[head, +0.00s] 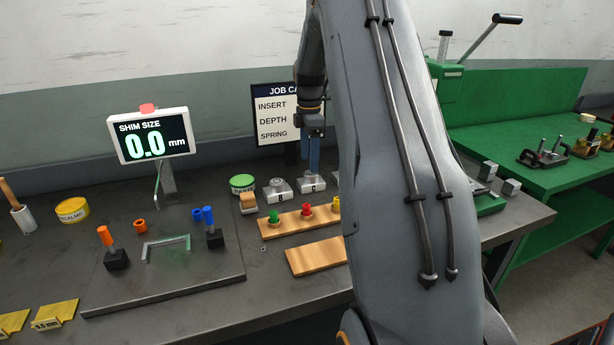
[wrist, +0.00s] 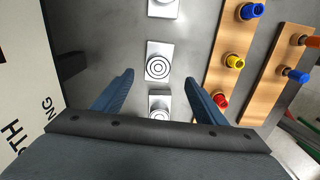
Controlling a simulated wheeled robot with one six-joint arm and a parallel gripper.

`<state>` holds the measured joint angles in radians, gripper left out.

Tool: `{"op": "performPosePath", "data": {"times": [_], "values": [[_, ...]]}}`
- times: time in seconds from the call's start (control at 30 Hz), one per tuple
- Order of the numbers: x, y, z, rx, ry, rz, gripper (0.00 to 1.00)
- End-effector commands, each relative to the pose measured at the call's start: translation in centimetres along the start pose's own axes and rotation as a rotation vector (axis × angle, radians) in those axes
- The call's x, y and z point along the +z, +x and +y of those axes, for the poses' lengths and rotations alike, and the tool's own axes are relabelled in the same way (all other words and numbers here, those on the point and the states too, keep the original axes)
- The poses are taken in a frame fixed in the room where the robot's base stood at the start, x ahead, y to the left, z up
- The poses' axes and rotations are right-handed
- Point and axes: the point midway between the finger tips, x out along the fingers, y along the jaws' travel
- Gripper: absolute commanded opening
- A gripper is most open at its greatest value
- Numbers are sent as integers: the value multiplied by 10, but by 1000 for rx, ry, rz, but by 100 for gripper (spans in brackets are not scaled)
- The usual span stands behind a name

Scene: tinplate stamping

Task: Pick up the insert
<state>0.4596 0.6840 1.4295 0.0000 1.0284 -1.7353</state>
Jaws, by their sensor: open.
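Several square metal blocks with round, ringed tops, which look like the inserts, stand in a row. In the head view one block (head: 278,193) is at the left and another (head: 310,184) is below my gripper (head: 314,150). In the wrist view a block with dark rings (wrist: 158,66) lies between and just beyond my fingertips (wrist: 159,80). A nearer block (wrist: 160,104) is partly hidden by my gripper body, and a farther one (wrist: 163,7) is cut by the top edge. My gripper is open, empty and above the row.
The job card (head: 275,112) is behind my gripper. A green tin (head: 242,184) and the shim display (head: 152,138) are to the left. My arm hides the bench's right part.

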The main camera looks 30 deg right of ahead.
Motion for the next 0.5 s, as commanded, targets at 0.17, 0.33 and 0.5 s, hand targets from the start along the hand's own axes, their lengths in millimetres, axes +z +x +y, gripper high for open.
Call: {"op": "performPosePath", "data": {"times": [0.17, 0.33, 0.5], "values": [[15, 12, 2, -3, -16, 1, 66], [18, 28, 1, -2, -9, 0, 66], [15, 51, 0, -4, -8, 1, 66]]}}
